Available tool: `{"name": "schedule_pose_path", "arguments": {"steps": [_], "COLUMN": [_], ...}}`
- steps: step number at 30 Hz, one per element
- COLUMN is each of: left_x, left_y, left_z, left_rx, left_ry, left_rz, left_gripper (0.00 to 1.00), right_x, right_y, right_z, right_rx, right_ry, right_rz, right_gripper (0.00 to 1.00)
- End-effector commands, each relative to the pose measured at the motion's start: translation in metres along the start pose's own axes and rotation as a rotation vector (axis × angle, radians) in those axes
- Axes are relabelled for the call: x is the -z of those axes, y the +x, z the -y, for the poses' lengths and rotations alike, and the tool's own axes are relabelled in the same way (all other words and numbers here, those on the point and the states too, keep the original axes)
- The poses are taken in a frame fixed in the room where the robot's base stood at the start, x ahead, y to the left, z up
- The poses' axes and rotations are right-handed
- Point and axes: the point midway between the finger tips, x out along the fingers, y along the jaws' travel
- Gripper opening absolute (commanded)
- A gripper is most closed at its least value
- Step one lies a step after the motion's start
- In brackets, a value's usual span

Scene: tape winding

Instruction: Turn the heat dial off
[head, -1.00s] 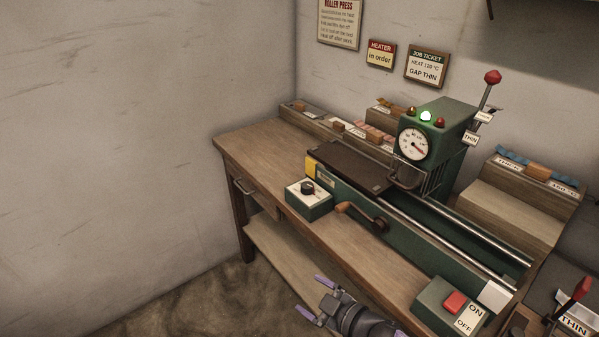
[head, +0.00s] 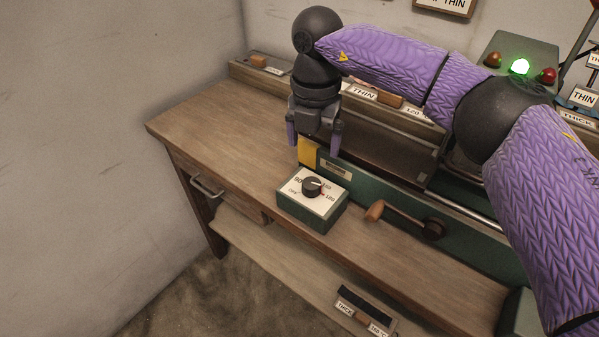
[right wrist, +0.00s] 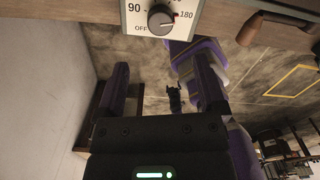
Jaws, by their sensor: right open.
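The heat dial is a round black knob (head: 312,187) on the white, slanted top of a green box (head: 325,217) at the table's front edge. Its face is marked OFF, 90 and 180, with another label between. In the right wrist view the knob (right wrist: 160,19) is at the top edge; its pointer appears turned toward the 180 side, away from OFF. My right gripper (head: 314,148) is open and empty, pointing down just behind and above the box, apart from the knob. Its open fingers (right wrist: 163,80) also show in the right wrist view. My left gripper is not in view.
A crank with a wooden handle (head: 374,211) sticks out from the green press bed (head: 470,240) right of the dial box. A drawer handle (head: 207,187) is on the table's front. The wooden tabletop (head: 215,130) left of the box is clear. A green lamp (head: 519,67) glows.

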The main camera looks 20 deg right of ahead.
Motion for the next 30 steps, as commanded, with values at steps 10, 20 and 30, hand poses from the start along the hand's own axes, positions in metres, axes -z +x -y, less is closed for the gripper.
{"name": "schedule_pose_path", "arguments": {"steps": [10,20,30], "left_x": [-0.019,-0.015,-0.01], "left_y": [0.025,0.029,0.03], "left_z": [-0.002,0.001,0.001], "left_rx": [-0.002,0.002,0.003], "left_ry": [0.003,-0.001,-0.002], "left_rz": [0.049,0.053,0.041], "left_gripper": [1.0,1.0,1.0], "right_x": [0.001,0.001,0.001], "right_y": [0.079,0.096,0.095], "right_z": [0.0,-0.001,-0.001], "right_rx": [0.002,-0.003,-0.003], "right_ry": [-0.001,-0.002,-0.002], "right_rz": [-0.006,-0.003,-0.004], "right_gripper": [0.89,0.89,0.38]}}
